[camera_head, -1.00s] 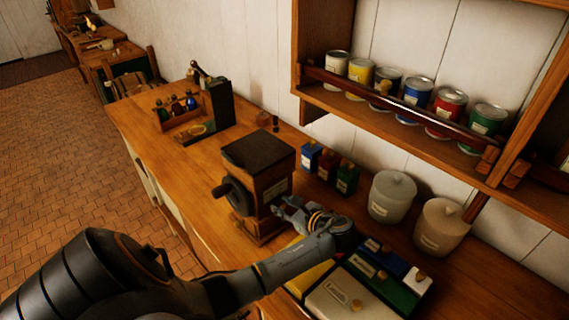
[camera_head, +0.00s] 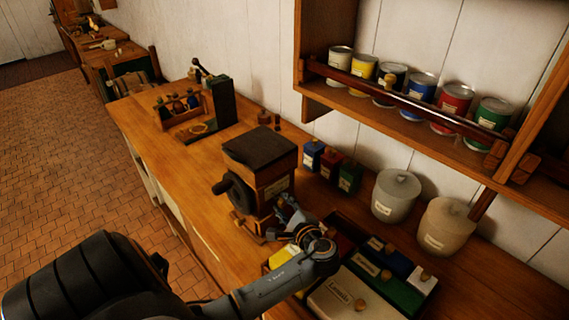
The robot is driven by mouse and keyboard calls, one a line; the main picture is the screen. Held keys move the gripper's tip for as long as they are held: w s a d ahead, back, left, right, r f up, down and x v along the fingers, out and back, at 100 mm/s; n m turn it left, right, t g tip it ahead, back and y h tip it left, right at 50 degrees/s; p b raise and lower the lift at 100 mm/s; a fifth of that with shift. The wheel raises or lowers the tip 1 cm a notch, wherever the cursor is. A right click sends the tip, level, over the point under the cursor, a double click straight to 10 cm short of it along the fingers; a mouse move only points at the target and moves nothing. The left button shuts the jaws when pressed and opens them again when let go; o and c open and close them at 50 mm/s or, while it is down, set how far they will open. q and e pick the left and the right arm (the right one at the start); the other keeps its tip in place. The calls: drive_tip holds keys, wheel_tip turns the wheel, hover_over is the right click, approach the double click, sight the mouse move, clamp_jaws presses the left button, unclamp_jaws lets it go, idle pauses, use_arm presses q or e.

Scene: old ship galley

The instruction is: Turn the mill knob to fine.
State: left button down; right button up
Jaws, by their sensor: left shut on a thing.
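The mill (camera_head: 272,188) is a wooden box with a dark top, standing on the wooden counter. A dark round handle or wheel (camera_head: 236,190) sticks out on its left side. My left gripper (camera_head: 284,212) is at the mill's lower right front face, its fingers shut on a part there, seemingly the mill knob. The knob itself and its marks are hidden behind the gripper and wrist. A small label shows on the mill's front, above the gripper. My right gripper is not in view.
Lidded boxes (camera_head: 348,300) lie right beside my left wrist. Blue, red and green small boxes (camera_head: 349,178) and two pale jars (camera_head: 395,195) stand behind. A shelf with several cans (camera_head: 421,97) hangs above. The counter left of the mill (camera_head: 185,165) is clear.

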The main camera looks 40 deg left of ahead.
use_arm(q)
drive_tip(key=shift+n, duration=0.3)
idle(0.4)
drive_tip(key=c, duration=1)
unclamp_jaws()
drive_tip(key=shift+s+d, duration=0.1)
drive_tip(key=v, duration=1.1)
drive_tip(key=shift+s+d, duration=0.2)
drive_tip(key=shift+d, duration=0.15)
